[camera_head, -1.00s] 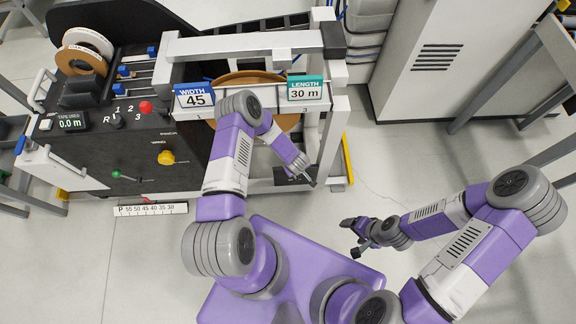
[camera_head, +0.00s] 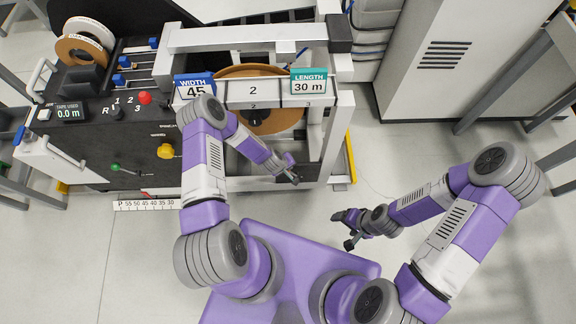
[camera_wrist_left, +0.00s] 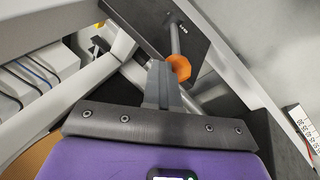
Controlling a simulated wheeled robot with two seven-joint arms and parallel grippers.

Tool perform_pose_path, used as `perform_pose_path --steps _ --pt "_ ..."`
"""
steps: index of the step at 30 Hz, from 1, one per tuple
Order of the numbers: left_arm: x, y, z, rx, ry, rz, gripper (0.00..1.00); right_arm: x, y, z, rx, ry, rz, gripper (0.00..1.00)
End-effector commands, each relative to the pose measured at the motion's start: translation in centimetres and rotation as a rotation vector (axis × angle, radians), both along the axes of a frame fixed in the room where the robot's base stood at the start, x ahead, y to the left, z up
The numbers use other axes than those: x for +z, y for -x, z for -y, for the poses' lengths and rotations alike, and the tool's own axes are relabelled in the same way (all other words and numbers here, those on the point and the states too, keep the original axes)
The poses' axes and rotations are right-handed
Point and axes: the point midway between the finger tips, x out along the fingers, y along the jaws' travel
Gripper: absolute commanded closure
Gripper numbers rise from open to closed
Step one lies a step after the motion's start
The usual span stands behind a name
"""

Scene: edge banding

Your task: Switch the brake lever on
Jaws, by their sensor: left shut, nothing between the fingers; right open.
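A lever with a thin grey rod (camera_wrist_left: 175,38) and an orange knob (camera_wrist_left: 181,68) stands out from a dark plate (camera_wrist_left: 140,20) in the left wrist view. The plate bears small lettering too blurred to read. My left gripper (camera_head: 293,173) is shut and empty at the front right of the machine. In the left wrist view its fingers (camera_wrist_left: 160,75) are right beside the orange knob; I cannot tell whether they touch. The lever is not clear in the head view. My right gripper (camera_head: 347,229) is open and empty over the floor, away from the machine.
The machine's black panel (camera_head: 85,140) at left has a green-knobbed lever (camera_head: 115,168), a yellow knob (camera_head: 165,151) and a red button (camera_head: 145,98). White frame bars (camera_head: 341,130) stand close to my left gripper. A grey cabinet (camera_head: 445,60) stands behind right. Floor at front is clear.

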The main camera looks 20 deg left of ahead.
Motion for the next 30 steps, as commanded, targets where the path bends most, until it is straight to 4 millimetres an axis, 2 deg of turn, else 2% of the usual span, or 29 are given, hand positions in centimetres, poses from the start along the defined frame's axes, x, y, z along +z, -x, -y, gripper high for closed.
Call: perform_pose_path --steps 1,11,17,24,30 --pt "-0.2 0.1 -0.6 0.009 -0.010 -0.003 1.00 0.0 0.0 0.0 0.000 0.000 0.000 0.22" --pt "0.4 -0.1 -0.5 0.010 -0.013 -0.002 1.00 0.4 0.0 0.0 0.000 0.000 0.000 0.22" --pt "3.3 -1.1 1.6 0.005 -0.008 0.003 1.00 2.4 0.0 0.0 0.000 0.000 0.000 0.22" --pt "8.2 1.2 0.4 0.009 -0.005 0.000 1.00 4.1 0.0 0.0 0.000 0.000 0.000 0.22" --pt "10.8 2.6 -0.3 0.006 -0.004 0.002 1.00 4.9 0.0 0.0 0.000 0.000 0.000 0.22"
